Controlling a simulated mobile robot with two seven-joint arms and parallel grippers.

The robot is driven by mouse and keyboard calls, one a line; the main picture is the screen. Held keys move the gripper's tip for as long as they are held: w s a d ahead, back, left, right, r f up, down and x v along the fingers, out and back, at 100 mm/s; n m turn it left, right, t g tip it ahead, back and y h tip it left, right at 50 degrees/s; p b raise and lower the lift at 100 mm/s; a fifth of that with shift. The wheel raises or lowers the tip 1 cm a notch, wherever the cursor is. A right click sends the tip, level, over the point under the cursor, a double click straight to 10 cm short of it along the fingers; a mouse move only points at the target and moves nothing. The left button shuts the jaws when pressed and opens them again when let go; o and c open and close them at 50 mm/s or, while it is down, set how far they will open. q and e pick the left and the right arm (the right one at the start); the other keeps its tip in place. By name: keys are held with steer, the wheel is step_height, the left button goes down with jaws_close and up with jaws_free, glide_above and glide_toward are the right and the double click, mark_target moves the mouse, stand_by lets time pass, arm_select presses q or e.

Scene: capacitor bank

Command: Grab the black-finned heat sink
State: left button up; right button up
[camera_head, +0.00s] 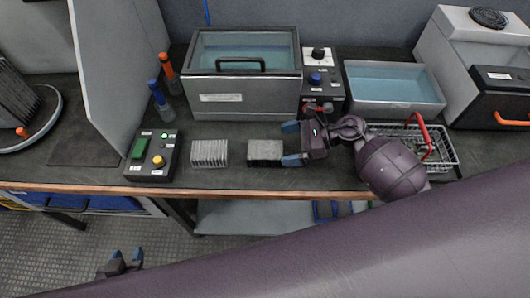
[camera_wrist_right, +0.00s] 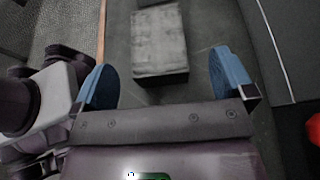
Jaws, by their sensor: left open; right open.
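My left gripper (camera_head: 126,260) is open and empty, low at the lower left, in front of the bench.
A lidded tank (camera_head: 243,90) stands behind. A wire basket (camera_head: 440,151) with a red handle stands behind my right arm. Bare bench top lies between the two heat sinks.

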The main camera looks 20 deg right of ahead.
mark_target(266, 150)
steer(key=shift+s+x, duration=0.2)
steer(key=shift+x, duration=2.95)
steer(key=c, duration=1.2)
